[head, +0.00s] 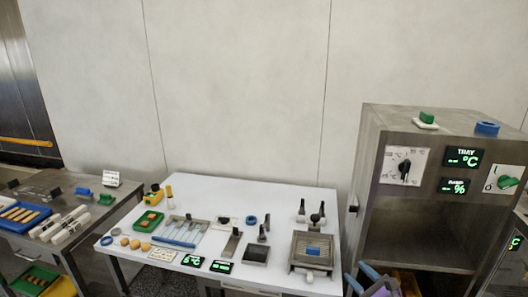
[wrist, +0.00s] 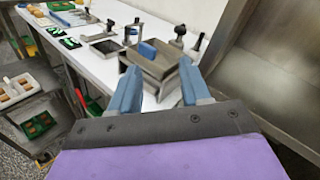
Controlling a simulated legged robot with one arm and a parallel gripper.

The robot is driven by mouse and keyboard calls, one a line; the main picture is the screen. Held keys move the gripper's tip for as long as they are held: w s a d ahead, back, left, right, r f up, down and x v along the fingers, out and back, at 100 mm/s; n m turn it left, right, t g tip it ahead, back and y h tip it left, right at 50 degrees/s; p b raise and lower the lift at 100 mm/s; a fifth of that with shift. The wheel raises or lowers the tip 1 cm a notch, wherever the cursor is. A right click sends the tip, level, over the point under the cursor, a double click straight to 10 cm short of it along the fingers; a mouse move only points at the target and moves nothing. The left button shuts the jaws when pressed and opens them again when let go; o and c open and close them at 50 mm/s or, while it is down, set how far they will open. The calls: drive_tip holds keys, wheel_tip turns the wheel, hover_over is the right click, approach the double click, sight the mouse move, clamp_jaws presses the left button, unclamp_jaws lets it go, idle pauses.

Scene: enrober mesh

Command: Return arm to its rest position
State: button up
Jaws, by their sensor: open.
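My gripper (wrist: 160,70) shows in the wrist view with its two blue fingers spread apart and nothing between them. Beyond the fingertips stands a metal box with a blue handle (wrist: 148,50) on the white table (wrist: 88,62); whether the fingers are clear of it is hard to judge. In the head view my gripper (head: 357,273) is at the bottom edge, just right of the white table (head: 120,233) and in front of the steel cabinet. Most of my arm is out of view.
The steel cabinet (head: 372,165) with dials and green displays stands close on the right. The table holds a metal box (head: 318,243), blue-handled tools (head: 176,242), a green tray (head: 148,221) and small displays. A steel bench (head: 98,222) is at left. Yellow bin (head: 408,283) sits low.

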drive_tip(key=s+a+r+n+g+y, duration=0.25)
drive_tip(key=a+r+n+y, duration=0.3)
drive_tip(key=a, duration=0.65)
drive_tip(key=s+a+r+n+g+y, duration=0.1)
drive_tip(key=s+a+r+n+g, duration=0.2)
drive_tip(key=s+a+n+g, duration=1.15)
drive_tip(key=s+d+f+n+g+h, duration=0.1)
drive_tip(key=s+d+n+h, duration=0.3)
drive_tip(key=s, duration=0.5)
drive_tip(key=s+d+f+n+h, duration=0.1)
drive_tip(key=s+f+n+h, duration=0.1)
drive_tip(key=s+h, duration=0.55)
drive_tip(key=s+d+r+n+h, duration=0.1)
drive_tip(key=s+d, duration=0.2)
drive_tip(key=d, duration=0.4)
drive_tip(key=shift+s+r+t+h, duration=0.25)
drive_tip(key=shift+r+t+h, duration=0.05)
drive_tip(key=shift+r, duration=0.05)
drive_tip(key=shift+c, duration=0.2)
drive_tip(key=shift+c, duration=0.2)
